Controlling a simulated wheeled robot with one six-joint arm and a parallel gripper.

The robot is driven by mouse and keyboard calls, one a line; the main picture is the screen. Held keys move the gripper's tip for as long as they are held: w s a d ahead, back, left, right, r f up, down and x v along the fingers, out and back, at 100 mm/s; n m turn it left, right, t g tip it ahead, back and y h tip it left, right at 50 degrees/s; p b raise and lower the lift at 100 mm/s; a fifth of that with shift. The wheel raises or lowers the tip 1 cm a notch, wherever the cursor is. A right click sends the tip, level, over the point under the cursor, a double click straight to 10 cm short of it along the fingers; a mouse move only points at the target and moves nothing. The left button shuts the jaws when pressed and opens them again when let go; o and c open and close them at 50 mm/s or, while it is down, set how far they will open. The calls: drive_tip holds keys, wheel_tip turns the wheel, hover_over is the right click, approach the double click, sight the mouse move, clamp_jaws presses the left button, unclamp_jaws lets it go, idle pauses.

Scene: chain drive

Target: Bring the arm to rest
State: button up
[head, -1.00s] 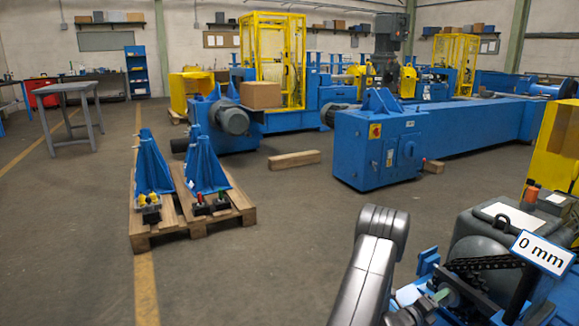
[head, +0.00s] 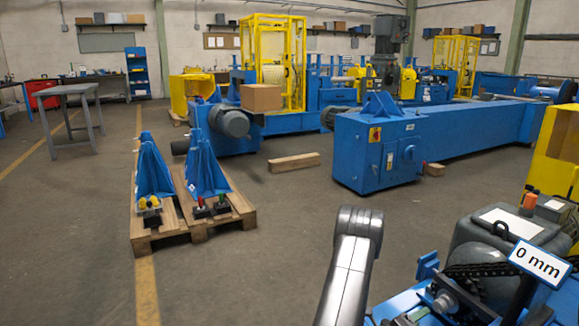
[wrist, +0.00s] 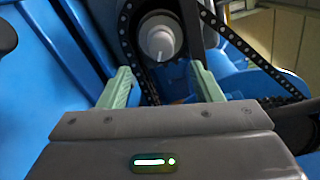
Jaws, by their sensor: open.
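My gripper (wrist: 160,88) shows in the wrist view with its two pale green fingers apart and nothing between them. Beyond the fingers are a black chain (wrist: 245,48) and a round light-grey hub (wrist: 160,38) on blue machinery. In the head view my grey arm stands in the lower middle, and its gripper end is out of the frame or hidden. The chain (head: 480,270) also shows at the lower right of the head view, on a blue frame beside a dark grey housing (head: 508,240).
A sign reading "0 mm" (head: 541,262) stands by the chain drive. A yellow guard (head: 560,155) is at the right edge. A wooden pallet (head: 190,228) with blue brackets is at left. A large blue machine (head: 375,155) stands beyond.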

sight(437, 308)
drive_tip(key=v, duration=0.4)
drive_tip(key=b+x, duration=0.3)
drive_tip(key=x, duration=1)
drive_tip(key=shift+w+d+f, duration=0.1)
drive_tip(key=shift+d, duration=0.15)
drive_tip(key=shift+a+n, duration=0.15)
drive_tip(key=shift+n, duration=0.55)
drive_tip(key=n, duration=0.8)
drive_tip(key=shift+n, duration=0.3)
drive_tip(key=n, duration=0.5)
drive_tip(key=shift+n, duration=0.3)
drive_tip(key=n, duration=0.4)
drive_tip(key=shift+n, duration=0.3)
